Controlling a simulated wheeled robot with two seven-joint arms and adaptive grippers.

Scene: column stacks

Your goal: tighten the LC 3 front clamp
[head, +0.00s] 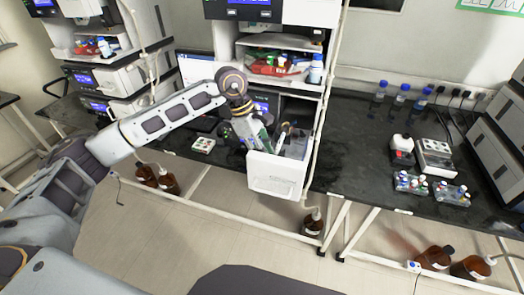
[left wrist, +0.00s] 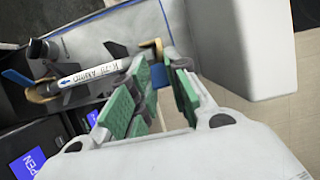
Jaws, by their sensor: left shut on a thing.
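My left gripper (head: 262,141) reaches into the open white compartment (head: 277,188) of the middle instrument stack. In the left wrist view its green-padded fingers (left wrist: 163,78) are closed on the front clamp (left wrist: 157,74), a small tan and blue piece at the near end of the column. The fingers hide part of the clamp. The column (left wrist: 90,73), a pale tube with dark printed lettering, lies across the compartment. A second tan clamp with a blue lever (left wrist: 18,78) holds its other end. No LC number is readable. My right gripper is out of view.
A blue display (left wrist: 30,163) beside the compartment reads OPEN. A vertical white post (head: 323,110) stands right of the compartment. Vial trays (head: 410,183) and blue-capped bottles (head: 379,92) stand on the dark bench to the right. Brown bottles (head: 312,223) stand on the floor.

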